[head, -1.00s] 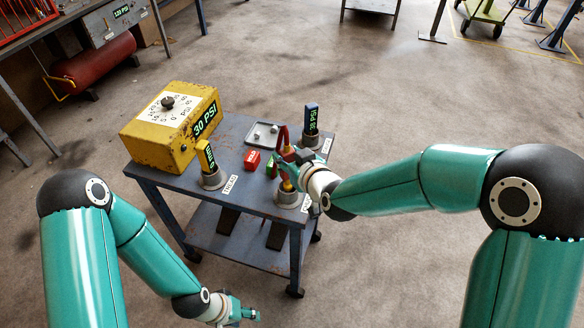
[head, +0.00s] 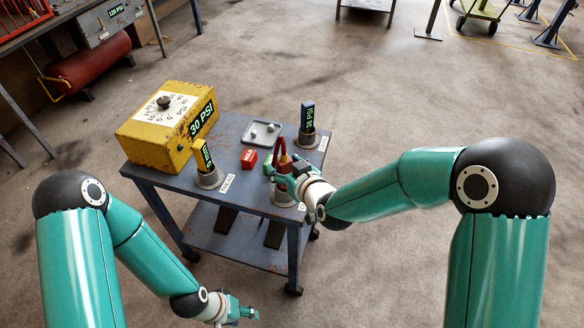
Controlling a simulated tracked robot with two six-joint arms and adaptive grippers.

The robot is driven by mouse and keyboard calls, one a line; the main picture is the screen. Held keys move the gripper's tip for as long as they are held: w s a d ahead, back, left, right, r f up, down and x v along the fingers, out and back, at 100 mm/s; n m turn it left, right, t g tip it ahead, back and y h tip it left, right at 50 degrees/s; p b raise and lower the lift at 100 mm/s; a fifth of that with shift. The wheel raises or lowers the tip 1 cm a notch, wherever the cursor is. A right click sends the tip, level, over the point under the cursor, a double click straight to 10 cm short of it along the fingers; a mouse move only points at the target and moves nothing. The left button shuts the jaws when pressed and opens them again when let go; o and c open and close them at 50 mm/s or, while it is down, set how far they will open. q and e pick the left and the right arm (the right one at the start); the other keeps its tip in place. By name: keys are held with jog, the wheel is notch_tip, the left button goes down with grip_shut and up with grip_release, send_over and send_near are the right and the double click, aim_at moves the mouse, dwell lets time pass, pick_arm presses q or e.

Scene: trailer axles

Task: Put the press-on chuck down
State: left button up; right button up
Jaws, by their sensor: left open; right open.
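The press-on chuck (head: 283,149) appears as a red, upright piece at the front right of the cart top. It stands at a grey cup (head: 284,198) whose label is mostly covered. My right gripper (head: 279,172) is open with its fingers around or right beside the chuck. The gripper and wrist hide the chuck's lower part, so I cannot tell whether they touch or how deep it sits in the cup. My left gripper (head: 243,312) is open and empty, low in front of the cart.
The blue-grey cart (head: 240,203) carries a yellow 30 PSI box (head: 165,137), a yellow gauge in a cup (head: 207,165), a red block (head: 249,159), a small tray (head: 254,139) and a dark gauge (head: 306,118) in another cup.

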jog(key=b+v, duration=0.2)
jog(key=v, duration=1)
jog(key=s+d+f+m+g+h, duration=0.1)
jog(key=s+d+f+m+g, duration=0.15)
jog(key=f, duration=0.75)
jog(key=s+d+f+m+g+h, duration=0.1)
jog(key=s+d+f+g, duration=0.15)
jog(key=f, duration=0.65)
jog(key=s+d+f+m+g, duration=0.3)
jog(key=s+f+g, duration=0.3)
jog(key=s+f, duration=0.6)
jog(key=shift+s+f+m, duration=0.35)
jog(key=shift+s+m, duration=0.2)
jog(key=shift+s, duration=0.3)
jog(key=shift+r+p, duration=0.1)
jog(key=shift+p, duration=0.25)
notch_tip(320, 180, up, 4)
jog(key=p, duration=0.4)
jog(key=shift+w+r, duration=0.1)
jog(key=shift+r, duration=0.05)
